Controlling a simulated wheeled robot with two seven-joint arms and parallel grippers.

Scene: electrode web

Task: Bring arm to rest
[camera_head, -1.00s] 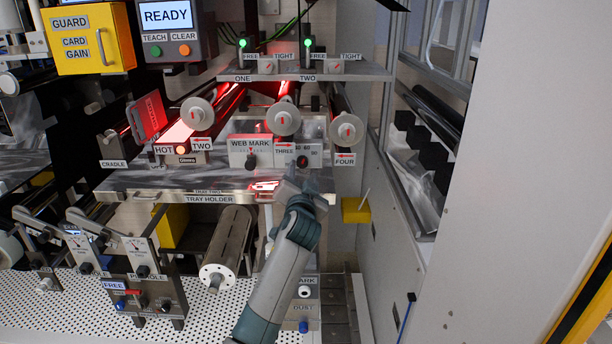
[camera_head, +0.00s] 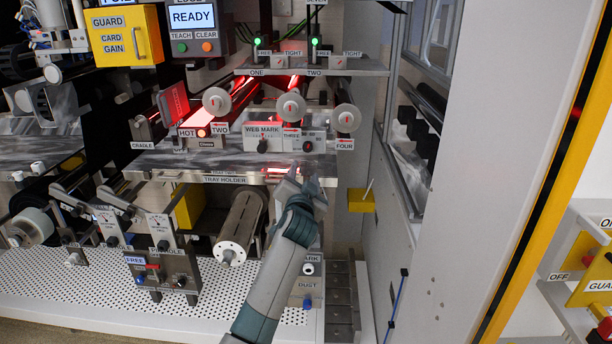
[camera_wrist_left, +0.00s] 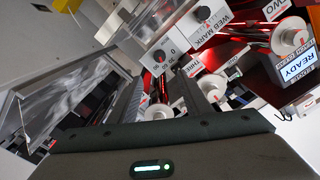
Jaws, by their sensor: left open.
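My left arm comes up from the bottom middle of the head view. Its left gripper (camera_head: 303,172) is in front of the right end of the tray holder ledge (camera_head: 224,181), below the web mark box (camera_head: 262,129). I cannot tell from the head view whether it touches the ledge. In the left wrist view, the two dark fingers of the left gripper (camera_wrist_left: 162,82) stand apart with nothing held between them. My right gripper is not in view.
A yellow block (camera_head: 361,200) sticks out right of the gripper. Rollers (camera_head: 217,101) and a READY screen (camera_head: 193,16) are above. A perforated deck (camera_head: 70,285) lies below left. A pale cabinet wall (camera_head: 450,240) stands right, with a switch panel (camera_head: 578,290) beyond it.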

